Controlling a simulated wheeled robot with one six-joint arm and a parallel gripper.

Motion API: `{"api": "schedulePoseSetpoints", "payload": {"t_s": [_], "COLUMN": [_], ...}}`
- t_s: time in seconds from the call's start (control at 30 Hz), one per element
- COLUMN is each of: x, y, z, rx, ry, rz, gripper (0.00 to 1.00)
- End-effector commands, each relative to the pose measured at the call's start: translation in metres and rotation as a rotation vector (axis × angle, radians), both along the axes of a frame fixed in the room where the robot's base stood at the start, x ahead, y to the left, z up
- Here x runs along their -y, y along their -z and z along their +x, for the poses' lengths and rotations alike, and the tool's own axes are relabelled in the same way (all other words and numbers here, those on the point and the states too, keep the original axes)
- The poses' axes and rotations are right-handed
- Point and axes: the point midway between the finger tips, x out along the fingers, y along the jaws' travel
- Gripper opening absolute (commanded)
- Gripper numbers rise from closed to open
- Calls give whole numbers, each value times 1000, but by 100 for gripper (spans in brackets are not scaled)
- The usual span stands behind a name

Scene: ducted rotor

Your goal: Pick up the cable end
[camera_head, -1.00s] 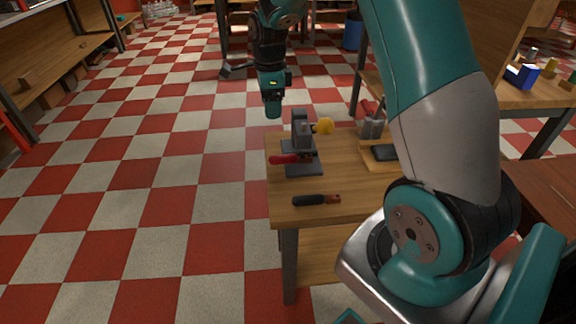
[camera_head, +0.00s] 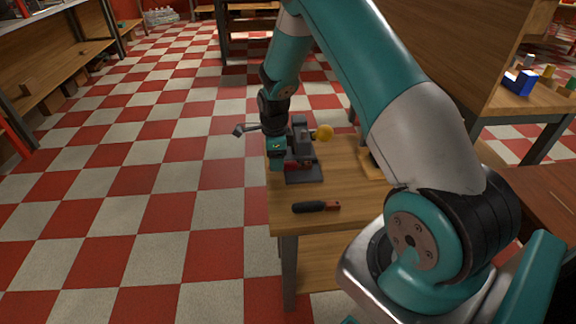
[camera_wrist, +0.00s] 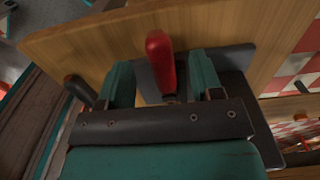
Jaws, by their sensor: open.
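A red rounded rod-like piece (camera_wrist: 160,62) lies between the two teal fingers of my gripper (camera_wrist: 163,68) in the wrist view. The fingers stand open, one on each side, with gaps showing. In the head view my gripper (camera_head: 276,162) is low at the left edge of the wooden table, beside a dark grey fixture (camera_head: 304,172). A bit of the red piece (camera_head: 297,164) shows beside it; the rest is hidden. I cannot make out a separate cable, nor tell whether this red piece is the cable end.
A black-handled tool (camera_head: 315,206) lies near the front of the table (camera_head: 295,220). A wooden panel and bench with a blue block (camera_head: 521,82) are at the right. Open checkered floor lies left.

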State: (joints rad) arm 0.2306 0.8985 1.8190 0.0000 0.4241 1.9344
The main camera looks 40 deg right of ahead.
Motion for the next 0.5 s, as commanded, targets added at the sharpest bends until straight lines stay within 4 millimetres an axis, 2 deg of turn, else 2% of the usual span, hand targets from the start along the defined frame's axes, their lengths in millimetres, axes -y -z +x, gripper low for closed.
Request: {"api": "schedulePoseSetpoints", "payload": {"t_s": [0.1,0.2,0.43,0.47,0.5], "x": [0,0,0,0,0], "y": [18,25,27,27,27], "z": [-1,0,0,0,0], "rx": [-3,0,1,1,0], "ry": [0,0,0,0,0], "rz": [1,0,-1,-1,0], "gripper": [60,60,60,55,46]}}
